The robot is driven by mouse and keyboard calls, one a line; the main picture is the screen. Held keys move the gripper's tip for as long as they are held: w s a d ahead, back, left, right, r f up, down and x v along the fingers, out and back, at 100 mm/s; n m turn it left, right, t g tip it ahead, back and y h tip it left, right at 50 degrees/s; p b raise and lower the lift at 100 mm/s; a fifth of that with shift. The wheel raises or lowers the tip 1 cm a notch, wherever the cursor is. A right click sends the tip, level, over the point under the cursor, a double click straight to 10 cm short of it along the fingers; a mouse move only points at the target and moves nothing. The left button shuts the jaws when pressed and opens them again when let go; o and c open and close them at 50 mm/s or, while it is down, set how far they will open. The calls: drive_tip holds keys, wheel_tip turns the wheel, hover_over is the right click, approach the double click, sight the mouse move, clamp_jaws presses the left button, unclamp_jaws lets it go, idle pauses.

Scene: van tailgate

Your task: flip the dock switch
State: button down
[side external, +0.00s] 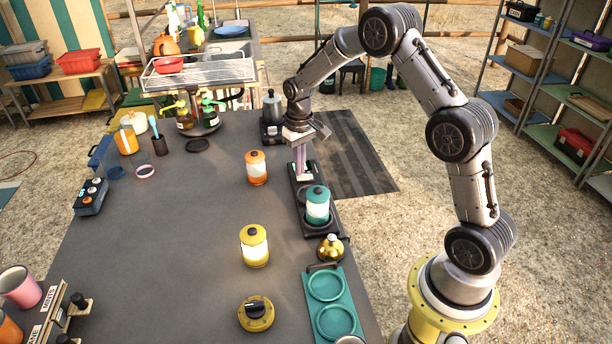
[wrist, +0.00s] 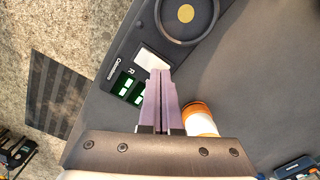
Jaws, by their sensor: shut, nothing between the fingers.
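The dock (side external: 294,190) is a long black unit on the table's right edge. In the wrist view, the dock (wrist: 118,72) has a pale rectangular plate (wrist: 150,59), probably its switch, and a lit green display (wrist: 129,87). Beyond these lies a round well with a gold disc (wrist: 186,13). A teal lantern (side external: 317,207) stands at the dock's near end in the side view; the wrist view shows no lantern in the well. My gripper (side external: 303,176) points down over the dock. Its purple fingers (wrist: 160,73) are together, tips at the plate's edge; contact cannot be told.
An orange-and-white lantern (side external: 256,168) stands close left of my gripper. A yellow lantern (side external: 254,246), a brass item (side external: 330,248) and a teal tray (side external: 308,308) are nearer the camera. A control box (side external: 90,197) sits far left. The table's middle is clear.

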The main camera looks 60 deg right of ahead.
drive_tip(key=shift+f, duration=0.6)
idle(0.3)
drive_tip(key=shift+r, duration=3.55)
drive_tip(key=s+a+r+n+t, duration=0.1)
drive_tip(key=s+a+r+t, duration=0.1)
drive_tip(key=s+a+r, duration=0.5)
drive_tip(key=s+a+r+n+t, duration=0.1)
drive_tip(key=s+a+r+t, duration=0.1)
drive_tip(key=r, duration=1)
drive_tip(key=s+a+t, duration=0.2)
drive_tip(key=s+a, duration=0.2)
drive_tip(key=s, duration=1)
drive_tip(key=s+f+n, duration=0.1)
drive_tip(key=s+f, duration=0.3)
drive_tip(key=s, duration=0.2)
drive_tip(key=shift+a+f, duration=0.2)
drive_tip(key=shift+f, duration=0.2)
